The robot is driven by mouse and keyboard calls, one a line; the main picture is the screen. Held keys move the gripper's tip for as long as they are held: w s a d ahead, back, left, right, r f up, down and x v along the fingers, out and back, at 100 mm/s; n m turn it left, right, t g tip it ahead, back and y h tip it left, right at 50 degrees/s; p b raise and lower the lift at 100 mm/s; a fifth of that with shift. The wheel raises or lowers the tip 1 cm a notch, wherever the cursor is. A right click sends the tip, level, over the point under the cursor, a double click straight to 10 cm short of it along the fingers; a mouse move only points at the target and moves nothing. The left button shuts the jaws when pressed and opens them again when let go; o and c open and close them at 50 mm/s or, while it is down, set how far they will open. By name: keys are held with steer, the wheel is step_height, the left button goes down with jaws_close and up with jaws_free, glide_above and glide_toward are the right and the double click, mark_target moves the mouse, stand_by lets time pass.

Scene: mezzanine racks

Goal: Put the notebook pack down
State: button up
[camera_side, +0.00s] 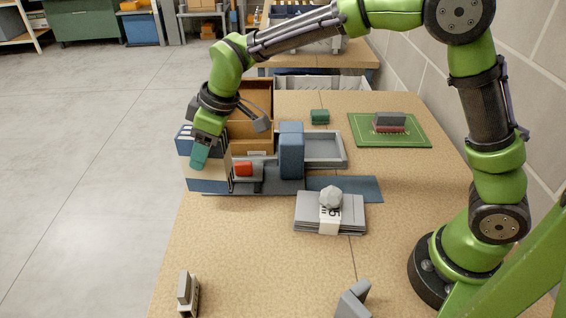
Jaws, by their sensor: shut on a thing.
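The notebook pack (199,155) appears as a small teal block at the lower end of my gripper (202,142). My gripper points down at the left edge of the table and is shut on the pack. The pack hangs tilted in front of a blue slotted holder (184,142), above the blue mat (205,185). I cannot tell whether it touches the holder or the mat. The fingertips are small and partly hidden in this view.
A banded grey stack (310,212) lies nearer. The front table (250,265) is mostly clear.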

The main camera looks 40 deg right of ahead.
step_height(320, 180, up, 6)
steer(key=shift+r, duration=0.1)
steer(key=s+d+m+h, duration=0.35)
steer(key=d+m, duration=0.55)
steer(key=d, duration=0.5)
steer(key=s+d+m+h, duration=0.3)
steer(key=s+d+m, duration=0.35)
steer(key=d, duration=0.65)
steer(key=s+d+m+g, duration=0.7)
steer(key=s+d+m, duration=0.9)
steer(key=s+m, duration=0.25)
step_height(320, 180, down, 15)
steer(key=shift+a+m, duration=0.3)
steer(key=shift+m, duration=0.1)
steer(key=shift+w+y, duration=0.1)
steer(key=shift+y, duration=0.15)
